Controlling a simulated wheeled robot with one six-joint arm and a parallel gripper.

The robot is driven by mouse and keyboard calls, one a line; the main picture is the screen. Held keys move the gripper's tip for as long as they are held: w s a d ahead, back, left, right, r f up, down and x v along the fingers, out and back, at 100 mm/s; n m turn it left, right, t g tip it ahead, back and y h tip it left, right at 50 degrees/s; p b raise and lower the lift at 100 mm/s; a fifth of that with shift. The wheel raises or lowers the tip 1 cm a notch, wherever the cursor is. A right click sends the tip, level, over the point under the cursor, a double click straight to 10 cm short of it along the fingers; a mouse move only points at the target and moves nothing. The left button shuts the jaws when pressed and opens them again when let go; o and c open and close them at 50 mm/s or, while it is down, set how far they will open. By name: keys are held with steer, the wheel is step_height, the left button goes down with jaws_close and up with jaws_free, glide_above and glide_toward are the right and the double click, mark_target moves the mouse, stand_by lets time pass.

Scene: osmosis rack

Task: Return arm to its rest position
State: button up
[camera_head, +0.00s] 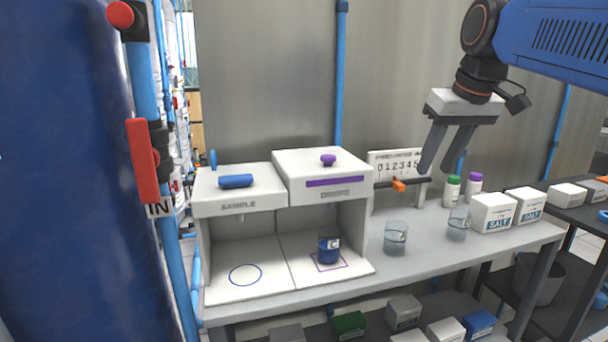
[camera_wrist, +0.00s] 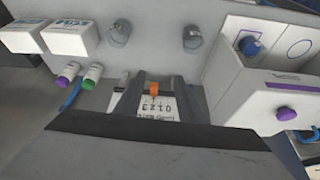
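My arm reaches in from the upper right of the head view. My gripper (camera_head: 446,150) hangs above the back of the bench, its two dark fingers apart with nothing between them. In the wrist view my gripper (camera_wrist: 158,100) also shows two separated fingers. Beyond them is the number gauge (camera_wrist: 160,108) with an orange slider (camera_wrist: 154,89). In the head view the gauge (camera_head: 396,164) stands left of and behind the fingers. I cannot tell exactly how far the fingertips are from it.
A white two-bay dispenser (camera_head: 280,180) stands left, with a beaker of blue liquid (camera_head: 328,250) in its right bay. Clear beakers (camera_head: 396,238) (camera_head: 458,225), capped bottles (camera_head: 453,190) and salt boxes (camera_head: 492,212) stand on the bench. A blue tank (camera_head: 70,180) and pipes fill the left.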

steer(key=s+f+m, duration=0.1)
steer(key=s+f, duration=0.9)
steer(key=f, duration=0.5)
steer(key=s+f+m, duration=0.1)
steer(key=s+f, duration=0.9)
steer(key=f, duration=0.5)
steer(key=shift+d+h, duration=0.4)
steer(key=shift+d, duration=0.05)
stand_by(0.3)
